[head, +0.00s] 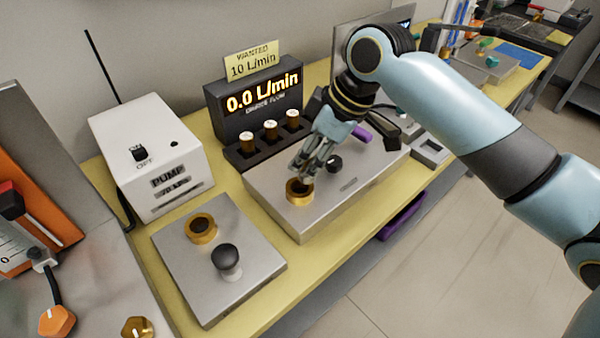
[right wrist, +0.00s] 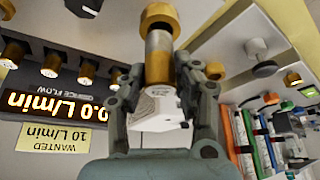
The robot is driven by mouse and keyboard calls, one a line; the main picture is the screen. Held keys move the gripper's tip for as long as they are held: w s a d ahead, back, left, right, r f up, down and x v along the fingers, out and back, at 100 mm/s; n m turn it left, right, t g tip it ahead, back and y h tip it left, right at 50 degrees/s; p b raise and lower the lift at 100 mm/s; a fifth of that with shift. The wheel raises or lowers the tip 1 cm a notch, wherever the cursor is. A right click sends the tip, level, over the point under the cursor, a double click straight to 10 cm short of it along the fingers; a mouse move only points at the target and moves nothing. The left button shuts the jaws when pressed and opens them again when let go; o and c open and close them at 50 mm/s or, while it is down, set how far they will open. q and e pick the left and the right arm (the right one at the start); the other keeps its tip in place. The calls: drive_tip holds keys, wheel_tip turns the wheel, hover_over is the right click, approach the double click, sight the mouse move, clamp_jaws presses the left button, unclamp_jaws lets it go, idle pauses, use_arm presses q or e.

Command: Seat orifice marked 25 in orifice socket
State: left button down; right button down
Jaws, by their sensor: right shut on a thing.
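My right gripper (head: 312,168) is shut on a small brass orifice (right wrist: 159,60), just above the brass ring socket (head: 299,191) on the large grey block (head: 322,209). In the right wrist view the fingers stand on both sides of the orifice, and its far end meets the ring (right wrist: 160,16) in line of sight. I cannot tell whether it has entered the ring. The number on the held orifice is not readable. Several other orifices with pale tops (head: 270,131) stand in the dark rack (head: 262,152). My left gripper is not in view.
The flow display (head: 258,103) reads 0.0 L/min; the yellow sign (head: 251,64) says wanted 10 L/min. The white pump box (head: 150,150) stands left. A second plate (head: 195,270) carries another brass ring (head: 201,229) and a black knob (head: 227,260). A black knob (head: 334,163) stands close to my gripper.

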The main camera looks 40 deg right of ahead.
drive_tip(key=shift+w+a+f, duration=0.5)
drive_tip(key=shift+w+a, duration=0.05)
drive_tip(key=shift+f, duration=1.95)
drive_tip(key=shift+f, duration=0.15)
drive_tip(key=c, duration=1)
unclamp_jaws()
drive_tip(key=shift+d, duration=0.1)
drive_tip(key=p+v, duration=0.1)
drive_tip(key=v, duration=1.1)
